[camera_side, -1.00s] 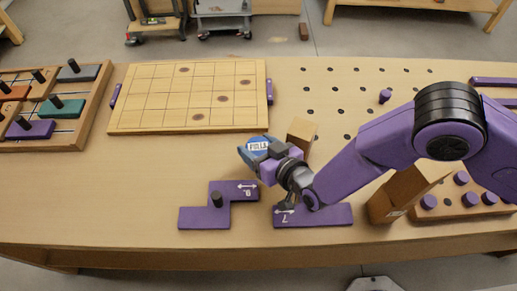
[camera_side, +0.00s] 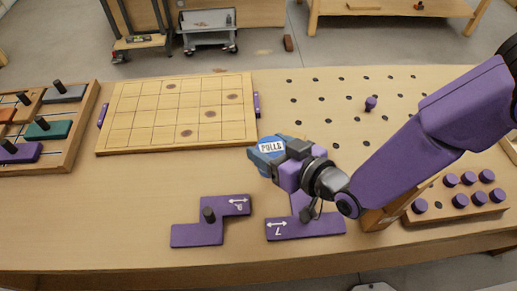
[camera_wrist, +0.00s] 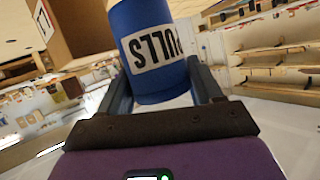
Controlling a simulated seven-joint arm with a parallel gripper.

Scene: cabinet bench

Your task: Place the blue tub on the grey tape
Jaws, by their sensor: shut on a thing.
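I cannot make out any grey tape in either view.
Purple puzzle pieces (camera_side: 193,234) (camera_side: 295,231) lie at the front edge. A gridded wooden board (camera_side: 150,115) lies behind left, a sliding-block tray (camera_side: 75,110) far left. A purple-knobbed block (camera_side: 470,208) stands right. The back right has peg holes and a small purple knob (camera_side: 371,103).

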